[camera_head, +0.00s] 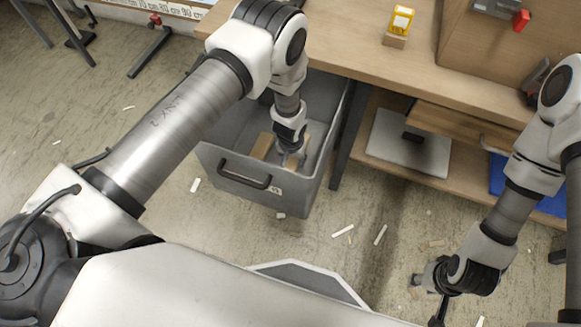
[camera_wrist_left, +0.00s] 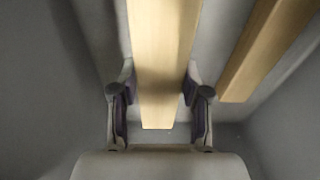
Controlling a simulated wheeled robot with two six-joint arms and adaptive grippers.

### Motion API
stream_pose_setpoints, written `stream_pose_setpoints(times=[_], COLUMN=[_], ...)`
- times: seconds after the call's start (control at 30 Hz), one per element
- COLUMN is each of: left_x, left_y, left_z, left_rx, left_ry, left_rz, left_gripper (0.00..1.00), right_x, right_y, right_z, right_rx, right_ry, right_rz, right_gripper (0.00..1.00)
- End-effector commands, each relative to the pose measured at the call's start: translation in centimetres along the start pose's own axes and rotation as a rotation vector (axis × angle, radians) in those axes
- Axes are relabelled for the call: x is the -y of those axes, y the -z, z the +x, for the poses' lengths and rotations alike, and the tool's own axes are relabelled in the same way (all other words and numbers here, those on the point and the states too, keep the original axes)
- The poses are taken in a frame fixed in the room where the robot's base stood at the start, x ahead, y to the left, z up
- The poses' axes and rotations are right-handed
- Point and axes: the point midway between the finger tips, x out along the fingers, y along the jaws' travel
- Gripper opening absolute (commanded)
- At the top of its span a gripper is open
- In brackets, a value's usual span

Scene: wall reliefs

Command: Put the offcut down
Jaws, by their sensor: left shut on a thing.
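My left gripper (camera_head: 292,152) reaches down inside a grey bin (camera_head: 225,170) that stands on the floor by the workbench. In the left wrist view the two fingers (camera_wrist_left: 158,105) are shut on a pale wooden offcut (camera_wrist_left: 160,60), one on each side of it. A second piece of wood (camera_wrist_left: 262,55) lies to its right in that view, apart from the fingers. In the head view a piece of wood (camera_head: 263,146) shows inside the bin beside the gripper. My right gripper (camera_head: 437,318) is at the lower right, its fingertips too small and cut off to judge.
The bin has a black handle (camera_head: 245,173) on its front wall. The workbench (camera_head: 350,50) stands over its back edge, with a lower shelf (camera_head: 375,150) to the right. A yellow item (camera_head: 401,20) stands on the bench top. Small scraps lie on the floor (camera_head: 335,260).

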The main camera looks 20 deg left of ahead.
Motion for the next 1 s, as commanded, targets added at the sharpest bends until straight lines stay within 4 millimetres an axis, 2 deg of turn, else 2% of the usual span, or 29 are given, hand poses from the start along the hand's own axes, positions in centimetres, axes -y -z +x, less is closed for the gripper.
stream_pose_setpoints(times=[0.03, 0.23, 0.47, 0.63, 0.67, 0.7, 1.0], left_x=[0.0, 0.0, 0.0, 0.0, 0.0, 0.0, 0.0], left_y=[-0.1, -0.4, -0.4, -0.5, -0.5, -0.5, -0.4], left_z=[1.1, 4.1, 3.7, 4.3, 4.1, 4.0, 4.0], left_rx=[-0.001, -0.001, -0.001, -0.001, -0.001, -0.001, -0.001], left_ry=[0.000, 0.000, 0.000, 0.000, 0.000, 0.000, 0.000], left_rz=[0.000, -0.001, -0.001, -0.001, -0.001, -0.001, -0.001], left_gripper=[0.01, 0.01, 0.00, 0.00, 0.57, 0.71, 0.71], right_x=[0.0, 0.0, 0.0, 0.0, 0.0, 0.0, 0.0], right_y=[0.0, 0.0, 0.1, 0.1, 0.0, 0.0, 0.1], right_z=[1.1, 4.2, 3.7, 4.3, 4.1, 4.1, 4.0], right_rx=[-0.001, -0.001, -0.001, -0.001, -0.001, -0.001, -0.001], right_ry=[0.000, 0.000, 0.000, 0.000, 0.000, 0.000, 0.000], right_rz=[0.000, 0.000, 0.000, 0.000, 0.000, 0.000, 0.000], right_gripper=[0.40, 0.40, 0.40, 0.40, 0.40, 0.40, 0.40])
